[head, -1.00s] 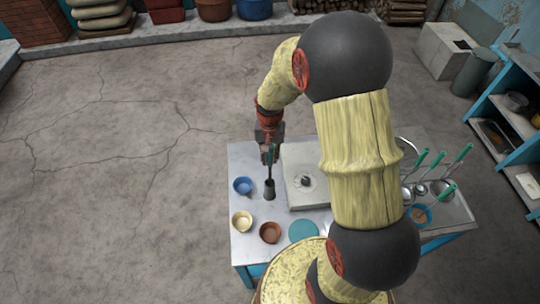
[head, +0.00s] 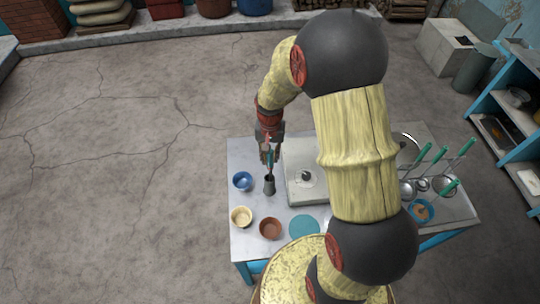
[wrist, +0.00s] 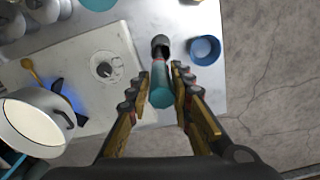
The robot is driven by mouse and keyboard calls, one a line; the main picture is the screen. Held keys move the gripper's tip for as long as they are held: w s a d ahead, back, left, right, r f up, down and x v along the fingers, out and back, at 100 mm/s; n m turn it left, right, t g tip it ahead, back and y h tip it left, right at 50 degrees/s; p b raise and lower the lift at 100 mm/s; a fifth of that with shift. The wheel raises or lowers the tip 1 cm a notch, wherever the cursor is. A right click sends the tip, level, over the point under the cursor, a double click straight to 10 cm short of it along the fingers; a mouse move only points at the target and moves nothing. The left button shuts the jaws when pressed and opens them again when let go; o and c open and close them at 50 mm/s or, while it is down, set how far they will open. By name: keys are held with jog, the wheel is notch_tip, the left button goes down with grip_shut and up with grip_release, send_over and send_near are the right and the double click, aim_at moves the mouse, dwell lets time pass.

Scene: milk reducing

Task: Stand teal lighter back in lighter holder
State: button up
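The teal lighter (wrist: 162,94) points its handle up between my fingers in the wrist view. Its dark stem runs down to the dark lighter holder (wrist: 160,44), and its lower end appears to be inside the holder's mouth. In the head view the holder (head: 269,187) stands on the table's left part, with the lighter (head: 270,160) above it. My gripper (wrist: 160,72) is open around the handle, with a narrow gap on each side. It also shows in the head view (head: 270,158), directly above the holder.
A blue bowl (head: 242,181) stands close left of the holder. A cream bowl (head: 241,216) and a brown bowl (head: 270,228) stand nearer. A stove (head: 305,190) is to the right; the wrist view shows a blue flame beside a pot of milk (wrist: 32,124).

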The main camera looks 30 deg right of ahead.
jog(key=o, duration=0.4)
jog(key=shift+c, duration=0.2)
jog(key=shift+r, duration=0.1)
